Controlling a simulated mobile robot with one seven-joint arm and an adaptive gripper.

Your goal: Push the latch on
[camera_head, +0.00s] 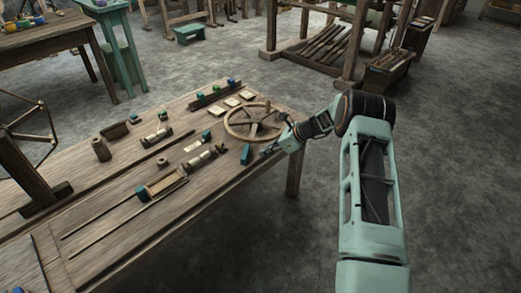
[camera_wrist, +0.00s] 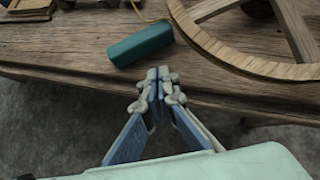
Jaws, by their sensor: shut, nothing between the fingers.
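I cannot clearly make out a latch in either view. A dark teal block (camera_head: 245,154) lies near the table's front edge, left of my gripper (camera_head: 266,152); I cannot tell if it is part of a latch. In the wrist view the same block (camera_wrist: 141,44) lies just beyond and left of my gripper's fingertips (camera_wrist: 159,74), apart from them. The fingers are together with nothing between them, low over the table edge. A wooden spoked wheel (camera_wrist: 250,62) is to the right of the fingertips there; it also shows in the head view (camera_head: 232,133).
The wooden table (camera_head: 105,205) holds several spools, small blocks and cards, with a wooden shuttle-like piece (camera_head: 163,185) at the front. The floor in front of the table is clear.

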